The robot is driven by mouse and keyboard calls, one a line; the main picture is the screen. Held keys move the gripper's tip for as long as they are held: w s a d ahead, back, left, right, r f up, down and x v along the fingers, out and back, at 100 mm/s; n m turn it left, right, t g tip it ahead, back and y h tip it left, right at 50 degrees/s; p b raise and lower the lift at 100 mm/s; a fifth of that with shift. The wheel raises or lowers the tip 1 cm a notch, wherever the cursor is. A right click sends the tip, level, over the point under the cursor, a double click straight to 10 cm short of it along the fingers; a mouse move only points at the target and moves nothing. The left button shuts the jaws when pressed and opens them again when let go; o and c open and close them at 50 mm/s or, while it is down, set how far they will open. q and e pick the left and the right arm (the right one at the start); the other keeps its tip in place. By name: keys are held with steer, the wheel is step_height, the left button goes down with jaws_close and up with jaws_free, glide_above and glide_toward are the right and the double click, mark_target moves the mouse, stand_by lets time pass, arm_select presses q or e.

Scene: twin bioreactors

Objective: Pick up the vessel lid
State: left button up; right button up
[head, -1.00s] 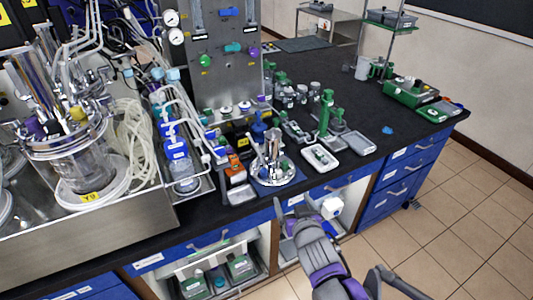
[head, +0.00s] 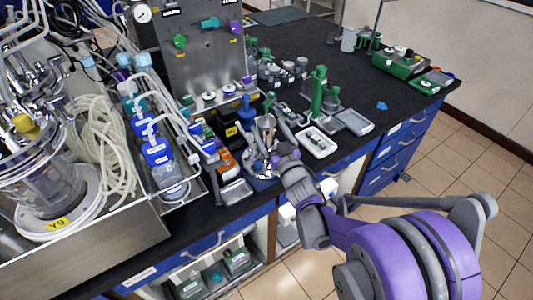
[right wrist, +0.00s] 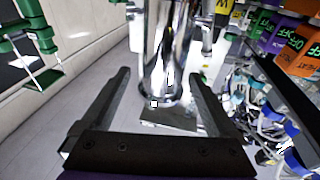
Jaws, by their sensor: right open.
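The vessel lid (head: 266,128), a shiny metal piece with upright fittings, is at the front edge of the black bench. Its lower part is mostly hidden by my right gripper (head: 270,160) in the head view. In the right wrist view, my right gripper (right wrist: 159,75) is open, its two fingers apart. A tall shiny metal part (right wrist: 168,45), apparently of the lid, shows between and beyond the fingertips. I cannot tell whether the fingers touch it. My left gripper is not in view.
A grey tray (head: 235,192) and a white tray (head: 318,142) flank the lid. A green stand (head: 319,92) is behind the white tray. A glass vessel (head: 45,190) with tubing stands at left. The bench's right part has clear room.

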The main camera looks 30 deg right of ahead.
mark_target(263, 120)
steer(key=w, duration=0.4)
steer(key=shift+w+d, duration=0.1)
steer(key=shift+w, duration=0.2)
steer(key=shift+r, duration=0.1)
steer(key=shift+c, duration=0.3)
jaws_close()
